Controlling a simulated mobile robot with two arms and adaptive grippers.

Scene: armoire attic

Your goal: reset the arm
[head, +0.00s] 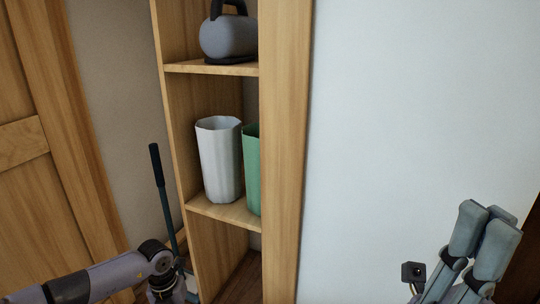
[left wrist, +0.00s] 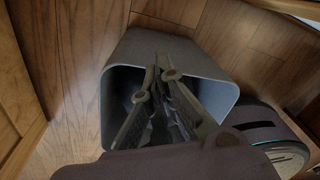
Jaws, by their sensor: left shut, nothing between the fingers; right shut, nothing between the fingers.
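My left arm (head: 110,276) comes in at the lower left of the head view, and its gripper is mostly cut off by the bottom edge there. In the left wrist view my left gripper (left wrist: 161,64) is shut and empty, with its fingers in front of the opening of a grey bin (left wrist: 115,100). I cannot tell whether the fingers are inside the bin or above it. My right gripper (head: 486,222) is at the lower right of the head view, pointing up, shut and empty, in front of the pale wall.
A wooden shelf unit (head: 284,150) holds a white bin (head: 219,160), a partly hidden green bin (head: 252,170) and a grey kettle-like object (head: 228,40). A dark-handled stick (head: 159,185) stands left of it. A wooden door (head: 25,150) is at far left. The pale wall (head: 400,110) is bare.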

